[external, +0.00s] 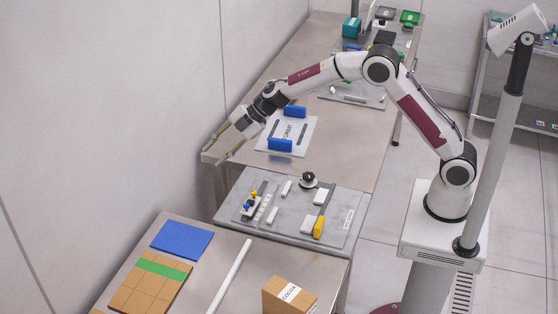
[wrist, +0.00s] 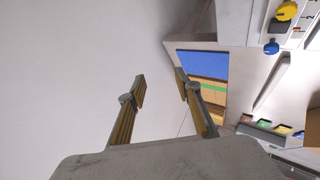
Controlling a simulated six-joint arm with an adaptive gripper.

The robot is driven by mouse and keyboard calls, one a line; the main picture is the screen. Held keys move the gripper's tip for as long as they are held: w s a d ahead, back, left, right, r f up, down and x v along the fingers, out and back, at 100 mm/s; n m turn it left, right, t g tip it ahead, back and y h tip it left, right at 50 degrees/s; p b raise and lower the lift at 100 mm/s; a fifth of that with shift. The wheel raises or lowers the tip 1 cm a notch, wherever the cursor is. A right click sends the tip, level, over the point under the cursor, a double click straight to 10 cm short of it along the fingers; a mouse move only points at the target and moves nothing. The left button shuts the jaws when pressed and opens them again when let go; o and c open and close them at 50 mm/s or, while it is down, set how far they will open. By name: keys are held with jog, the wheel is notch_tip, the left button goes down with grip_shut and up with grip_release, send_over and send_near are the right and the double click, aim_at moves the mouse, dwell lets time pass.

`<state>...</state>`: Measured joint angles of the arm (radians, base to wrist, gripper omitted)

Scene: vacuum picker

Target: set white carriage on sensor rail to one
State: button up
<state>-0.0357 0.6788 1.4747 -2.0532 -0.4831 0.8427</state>
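A grey panel (external: 290,238) on the middle bench carries rails, knobs and several small white blocks. Two white blocks (external: 286,187) and (external: 272,214) sit near the panel's middle, and two larger ones (external: 321,196) and (external: 307,224) sit to the right. I cannot tell which is the white carriage, and the rail marks are too small to read. My gripper (external: 218,148) is raised at the left, near the wall, away from the panel. In the wrist view my gripper (wrist: 160,82) has its fingers apart with nothing between them.
A black knob (external: 308,179), yellow handle (external: 319,227) and small blue-yellow levers (external: 250,203) stand on the panel. Behind it lies a white plate with blue handles (external: 281,145). In front are a blue sheet (external: 181,240), a cardboard sheet (external: 150,282) and a box (external: 289,295).

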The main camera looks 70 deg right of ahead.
jog(key=s+a+f+n+g, duration=0.2)
jog(key=s+f+g, duration=0.2)
jog(key=f, duration=0.1)
jog(key=g+h, duration=0.1)
jog(key=g, duration=0.3)
send_near(250, 201)
jog(key=shift+s+m, duration=0.25)
jog(key=shift+m, duration=0.15)
jog(key=shift+x, duration=3.85)
jog(key=shift+w, duration=0.15)
jog(key=shift+c, duration=0.3)
grip_shut()
